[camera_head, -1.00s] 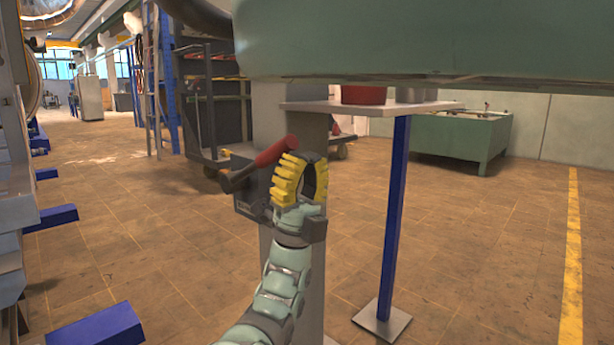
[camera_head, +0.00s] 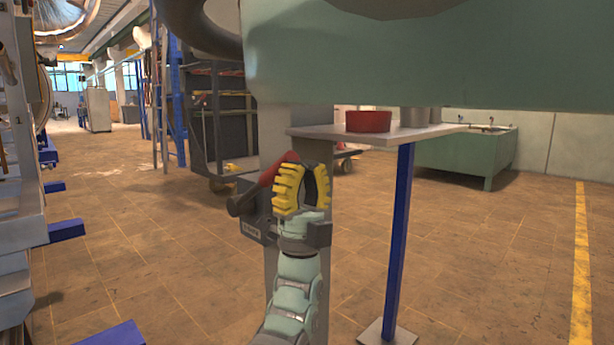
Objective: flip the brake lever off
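The brake lever has a red handle (camera_head: 270,174) and a dark lower end at its left. It slants up to the right in front of a dark box (camera_head: 250,228) on a grey post (camera_head: 283,125). My gripper (camera_head: 301,188), with yellow ribbed fingers, is raised at the right of the handle and overlaps its upper part in the picture. I cannot tell whether they touch. The fingers are seen with a dark hollow between the yellow parts, so whether they are open or shut is unclear. Part of the handle is hidden behind the fingers.
A large green body (camera_head: 400,60) hangs over the post. Blue beams (camera_head: 66,231) stick out at left.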

